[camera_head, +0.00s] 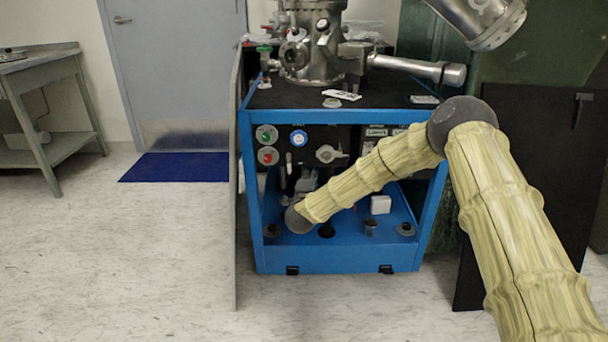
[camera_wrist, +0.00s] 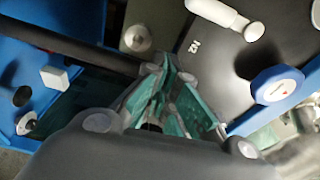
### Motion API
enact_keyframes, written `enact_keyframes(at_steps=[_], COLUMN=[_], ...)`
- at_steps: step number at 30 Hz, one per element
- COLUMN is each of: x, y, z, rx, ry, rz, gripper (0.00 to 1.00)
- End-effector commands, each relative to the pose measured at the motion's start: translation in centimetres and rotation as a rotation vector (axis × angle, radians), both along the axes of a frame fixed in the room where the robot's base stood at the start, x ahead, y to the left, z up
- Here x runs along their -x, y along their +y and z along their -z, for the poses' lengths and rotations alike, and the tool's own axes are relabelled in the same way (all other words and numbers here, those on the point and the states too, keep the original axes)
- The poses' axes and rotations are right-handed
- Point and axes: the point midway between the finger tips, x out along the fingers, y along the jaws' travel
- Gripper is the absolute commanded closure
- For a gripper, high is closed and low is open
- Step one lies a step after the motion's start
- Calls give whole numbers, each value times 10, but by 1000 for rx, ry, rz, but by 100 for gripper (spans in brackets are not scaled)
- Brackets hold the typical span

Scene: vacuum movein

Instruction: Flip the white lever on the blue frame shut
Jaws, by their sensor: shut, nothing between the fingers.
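The blue frame (camera_head: 340,257) is an open cabinet with a black control panel and vacuum hardware on top. A white lever with a rounded end (camera_wrist: 216,13) also shows at the top of the wrist view, beside the "N2" marking. My gripper (camera_wrist: 173,72) has teal fingers closed together with nothing between them. It is inside the frame's front opening, apart from the lever in the wrist view. In the head view my arm and wrist largely hide the gripper.
The blue-ringed gauge (camera_wrist: 278,86) is right of my fingers in the wrist view. A white block (camera_head: 380,204) and several dark round fittings stand on the frame's floor. An open panel (camera_head: 236,190) flanks the frame's left side. Floor is clear in front and to the left.

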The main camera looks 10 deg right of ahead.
Motion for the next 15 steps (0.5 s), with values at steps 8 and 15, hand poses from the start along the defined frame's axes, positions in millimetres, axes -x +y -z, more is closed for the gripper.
enact_keyframes(at_steps=[8, 15], x=[50, 76], y=[18, 27], z=[-3, -2], rx=[0, 0], ry=[1, 0], rz=[-3, -2], gripper=[100, 100])
